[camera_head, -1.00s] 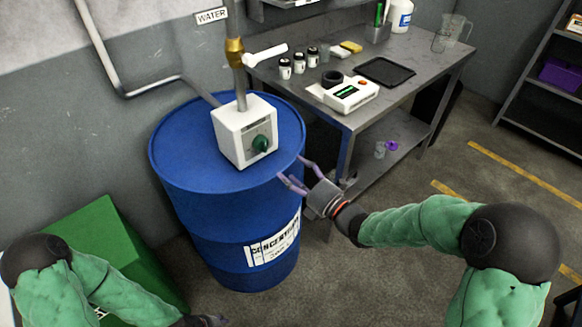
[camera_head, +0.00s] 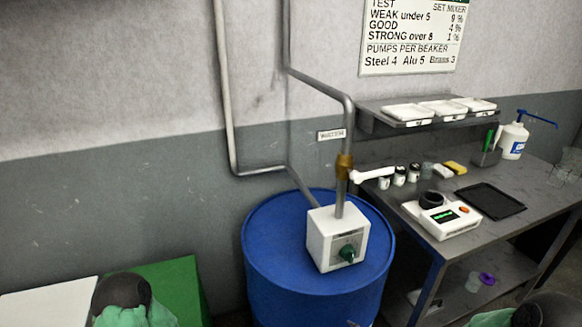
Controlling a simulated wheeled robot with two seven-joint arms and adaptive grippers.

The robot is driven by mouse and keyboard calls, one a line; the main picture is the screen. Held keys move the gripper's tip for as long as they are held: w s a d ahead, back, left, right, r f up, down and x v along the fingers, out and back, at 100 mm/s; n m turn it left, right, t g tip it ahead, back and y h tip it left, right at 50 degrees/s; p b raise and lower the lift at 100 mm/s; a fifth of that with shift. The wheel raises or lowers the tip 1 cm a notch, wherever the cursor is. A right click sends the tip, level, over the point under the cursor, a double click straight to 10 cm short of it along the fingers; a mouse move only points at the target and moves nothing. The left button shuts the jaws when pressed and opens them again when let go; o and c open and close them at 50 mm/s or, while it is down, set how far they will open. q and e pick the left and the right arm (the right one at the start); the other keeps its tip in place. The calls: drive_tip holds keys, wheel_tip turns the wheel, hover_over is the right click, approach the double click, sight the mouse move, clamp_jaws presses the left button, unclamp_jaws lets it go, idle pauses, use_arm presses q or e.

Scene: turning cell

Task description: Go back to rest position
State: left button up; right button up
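Neither of my grippers can be made out in the head view. My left arm shows only as a green and black link at the bottom left. My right arm shows only as a green and black link at the bottom right corner. The blue drum (camera_head: 275,285) stands upright in the lower middle. On its top sits the white mixer box (camera_head: 322,240) with a green knob (camera_head: 347,253). A grey pipe with a brass fitting (camera_head: 344,166) and a white lever (camera_head: 372,174) rises behind the box.
A metal bench (camera_head: 478,238) on the right holds a white meter (camera_head: 441,217), a black tray (camera_head: 490,201), several small jars and a pump bottle (camera_head: 513,139). A shelf (camera_head: 378,123) with white trays hangs above. A green box (camera_head: 172,285) stands left of the drum.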

drive_tip(key=s+a+f+m+g+p, duration=0.1)
drive_tip(key=s+a+f+m+g, duration=0.3)
drive_tip(key=s, duration=0.5)
drive_tip(key=s+a+f+m+g+p, duration=0.2)
drive_tip(key=s+a+f+m+g, duration=0.2)
drive_tip(key=s+f+m, duration=0.4)
drive_tip(key=shift+s+a+f+g, duration=0.2)
drive_tip(key=shift+s+f+g, duration=0.55)
drive_tip(key=shift+s+g, duration=0.1)
